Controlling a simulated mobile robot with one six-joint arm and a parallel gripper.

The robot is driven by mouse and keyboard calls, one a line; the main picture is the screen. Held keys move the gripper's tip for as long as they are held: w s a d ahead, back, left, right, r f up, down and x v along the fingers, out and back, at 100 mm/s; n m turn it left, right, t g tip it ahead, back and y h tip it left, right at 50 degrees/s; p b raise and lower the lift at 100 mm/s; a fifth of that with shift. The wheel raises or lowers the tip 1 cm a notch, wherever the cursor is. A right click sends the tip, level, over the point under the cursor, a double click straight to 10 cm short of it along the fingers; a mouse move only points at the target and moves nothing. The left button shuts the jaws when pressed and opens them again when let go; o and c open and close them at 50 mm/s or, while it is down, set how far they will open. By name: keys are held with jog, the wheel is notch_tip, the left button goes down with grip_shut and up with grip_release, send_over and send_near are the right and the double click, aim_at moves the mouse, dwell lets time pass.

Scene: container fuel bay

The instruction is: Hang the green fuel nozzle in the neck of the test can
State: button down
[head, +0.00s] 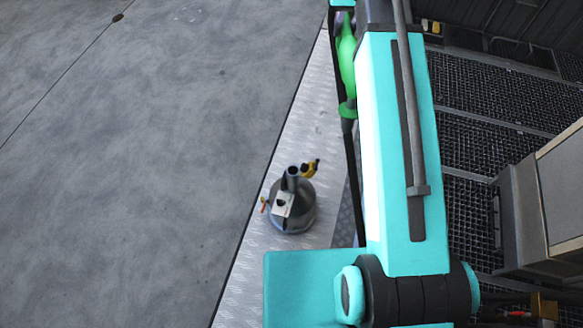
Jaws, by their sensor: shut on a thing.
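The green fuel nozzle (346,60) shows at the top, just left of my teal arm. My gripper (342,18) is at the upper edge, partly hidden and cut off by the frame, and is shut on the nozzle. A black hose (352,180) runs down from the nozzle beside the arm. The test can (298,217) is a metal can standing upright on a checker-plate strip, below and to the left of the nozzle. Its dark open neck (292,172) points upward. The nozzle is apart from the can. Its spout cannot be made out.
Dark grating (480,95) and a grey cabinet (540,205) lie right of my arm.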

jog(key=shift+d, duration=0.2)
jog(key=shift+s+f, duration=0.15)
jog(key=shift+f, duration=0.05)
jog(key=s+f, duration=0.1)
jog(key=f, duration=0.1)
jog(key=s+f, duration=0.4)
jog(key=shift+s+a+f, duration=0.15)
jog(key=shift+s+a, duration=0.05)
jog(key=shift+a, duration=0.1)
jog(key=shift+a, duration=0.15)
dwell(0.4)
